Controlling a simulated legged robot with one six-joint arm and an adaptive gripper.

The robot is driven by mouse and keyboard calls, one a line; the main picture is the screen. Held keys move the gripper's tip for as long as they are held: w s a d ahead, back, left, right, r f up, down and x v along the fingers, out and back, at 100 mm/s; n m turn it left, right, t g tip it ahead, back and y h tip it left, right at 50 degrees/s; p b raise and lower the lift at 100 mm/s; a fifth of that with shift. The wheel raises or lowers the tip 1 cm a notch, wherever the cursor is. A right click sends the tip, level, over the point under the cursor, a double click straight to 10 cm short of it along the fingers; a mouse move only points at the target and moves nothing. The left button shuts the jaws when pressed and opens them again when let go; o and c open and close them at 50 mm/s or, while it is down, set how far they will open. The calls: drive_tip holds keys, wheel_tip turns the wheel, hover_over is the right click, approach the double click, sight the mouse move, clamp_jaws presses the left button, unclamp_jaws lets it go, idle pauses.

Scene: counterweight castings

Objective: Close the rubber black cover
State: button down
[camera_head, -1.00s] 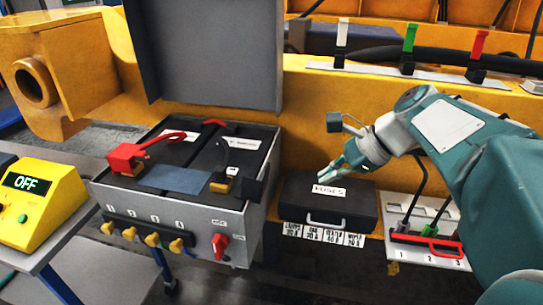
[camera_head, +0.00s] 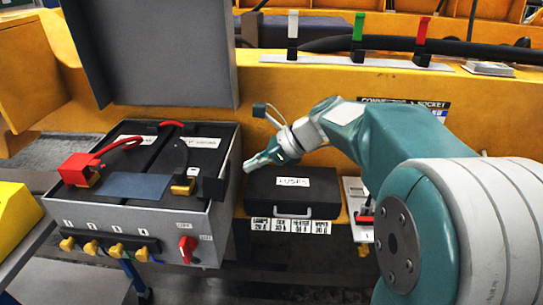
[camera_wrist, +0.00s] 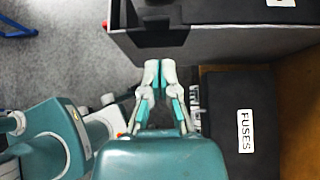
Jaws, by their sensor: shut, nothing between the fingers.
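The black rubber cover (camera_head: 213,188) appears as a dark block at the right front edge of the grey battery box (camera_head: 150,228). It sits off to the right of a bare brass terminal clamp (camera_head: 184,187), so it looks open. A black cable (camera_head: 181,155) arches up behind the clamp. My gripper (camera_head: 248,166) is shut and empty, just right of the box and near the left end of the fuse case. In the wrist view my fingertips (camera_wrist: 160,68) meet beside the box's grey wall (camera_wrist: 215,48). Whether they touch it is unclear. The cover cannot be made out surely there.
The box's tall grey lid (camera_head: 155,55) stands open behind it. A red cover (camera_head: 80,168) sits at the left terminal. The black fuse case (camera_head: 292,195) stands right of the box. A yellow beam (camera_head: 320,95) runs behind. Yellow knobs (camera_head: 90,247) and a red switch (camera_head: 187,247) project in front.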

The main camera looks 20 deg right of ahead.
drive_tip(key=shift+w+a+r, duration=0.15)
drive_tip(key=shift+w+a, duration=0.1)
drive_tip(key=shift+a, duration=0.4)
drive_tip(key=shift+w+a+r, duration=0.1)
drive_tip(key=shift+w+a, duration=0.15)
drive_tip(key=shift+a, duration=0.4)
drive_tip(key=shift+r, duration=0.1)
